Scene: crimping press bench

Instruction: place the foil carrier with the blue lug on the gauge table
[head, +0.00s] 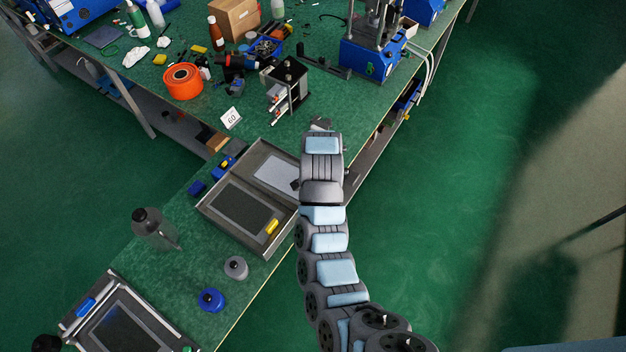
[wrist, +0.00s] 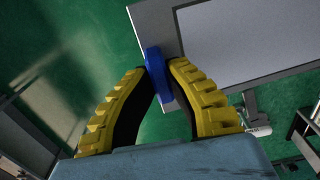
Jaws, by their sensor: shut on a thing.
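In the wrist view my gripper (wrist: 160,75), with yellow ribbed fingers, is shut on the blue lug (wrist: 157,66). The lug sits at the edge of a grey-framed foil carrier (wrist: 150,25) with a pale flat panel. In the head view my arm's end hides the fingers and the held lug.
The grey unit also holds a dark panel (head: 240,210) and a yellow lug (head: 272,227). Another framed dark panel (head: 125,332) lies at bottom left. A grey jar (head: 236,267) and a blue jar (head: 211,299) stand between them. A small press (head: 285,88) and "60" sign (head: 231,118) stand beyond.

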